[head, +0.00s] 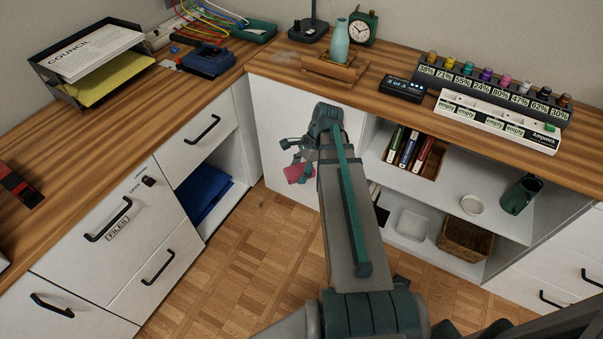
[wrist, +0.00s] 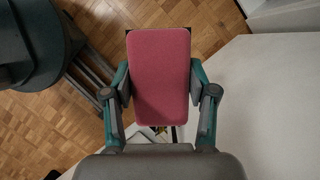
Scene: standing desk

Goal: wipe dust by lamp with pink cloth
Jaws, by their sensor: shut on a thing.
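The pink cloth (wrist: 160,75) is a flat, rounded block held between the two fingers of my gripper (wrist: 159,92). In the head view the cloth (head: 299,173) hangs in front of the white cabinet, below the desktop, and my gripper (head: 297,158) is partly hidden by its small size and my arm. The black lamp (head: 308,30) stands at the back of the desk near the corner; its top is cut off by the picture edge. A faint greyish dust patch (head: 289,57) lies on the wood just left of and in front of the lamp.
A teal vase (head: 340,42) stands on a wooden stand (head: 335,70) right of the dust, with a green clock (head: 363,28) behind. A dark device (head: 402,88) and a bottle rack (head: 500,95) are farther right. A blue device (head: 208,62) and cables are left of the corner.

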